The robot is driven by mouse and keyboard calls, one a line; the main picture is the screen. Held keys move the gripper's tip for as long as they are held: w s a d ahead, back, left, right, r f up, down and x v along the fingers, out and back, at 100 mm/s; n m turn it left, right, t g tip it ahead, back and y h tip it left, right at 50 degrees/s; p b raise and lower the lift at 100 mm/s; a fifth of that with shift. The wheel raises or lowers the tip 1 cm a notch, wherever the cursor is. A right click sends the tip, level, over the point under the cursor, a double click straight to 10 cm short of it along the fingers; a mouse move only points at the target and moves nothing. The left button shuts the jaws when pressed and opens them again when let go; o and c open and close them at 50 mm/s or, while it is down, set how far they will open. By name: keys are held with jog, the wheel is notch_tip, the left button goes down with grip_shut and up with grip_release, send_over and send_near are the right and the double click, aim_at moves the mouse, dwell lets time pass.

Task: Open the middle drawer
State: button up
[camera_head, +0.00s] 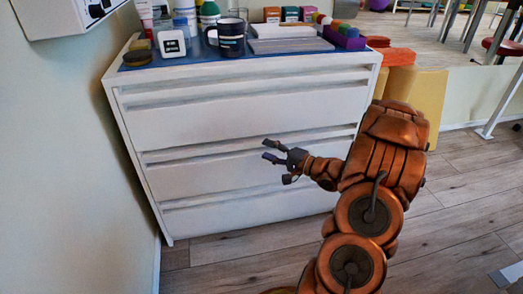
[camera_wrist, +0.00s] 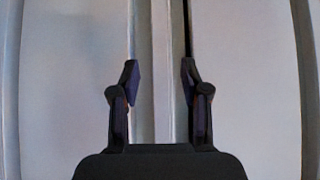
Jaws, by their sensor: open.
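A white chest of drawers (camera_head: 250,115) stands against the wall in the head view. Its middle drawer (camera_head: 200,180) looks shut, with a long horizontal grip ledge (camera_head: 190,155) along its top edge. My gripper (camera_head: 274,161) is open in front of the right half of the chest, near the height of the middle drawer's upper edge. In the wrist view my gripper's fingers (camera_wrist: 160,75) stand on either side of a pale vertical strip (camera_wrist: 160,40), with a dark gap near the right finger. I cannot tell whether the fingers touch it.
A blue mat on the chest top holds a dark mug (camera_head: 231,38), bottles, small boxes and a grey stack (camera_head: 288,44). A white wall unit (camera_head: 68,14) hangs at upper left. Yellow blocks (camera_head: 425,95) stand right of the chest. Wooden floor in front is clear.

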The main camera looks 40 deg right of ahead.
aim_at(257, 146)
jog(key=shift+b+x, duration=0.55)
jog(key=shift+x, duration=1)
jog(key=shift+c, duration=0.2)
jog(key=shift+f, duration=0.1)
grip_shut()
